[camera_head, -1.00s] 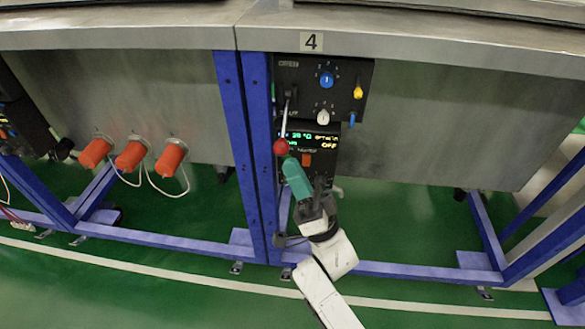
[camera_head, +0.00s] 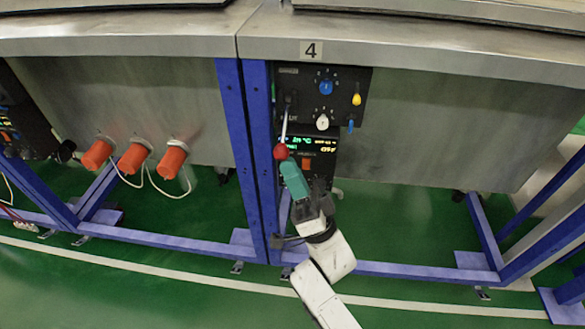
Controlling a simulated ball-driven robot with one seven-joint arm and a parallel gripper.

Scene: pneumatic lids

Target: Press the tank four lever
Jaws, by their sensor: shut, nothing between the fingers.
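The tank four lever (camera_head: 284,130) is a thin light rod with a red ball knob (camera_head: 281,152) at its lower end. It hangs from the left side of the black control panel (camera_head: 345,84) under the label 4 (camera_head: 311,50). My gripper (camera_head: 288,165) has teal fingers that are shut and empty. Its tip is just below and slightly right of the red knob. The two look touching or nearly so, but I cannot tell which.
A lit display (camera_head: 307,146) is right of the lever. Blue frame posts (camera_head: 245,150) stand close left. Orange cylinders (camera_head: 135,156) are farther left.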

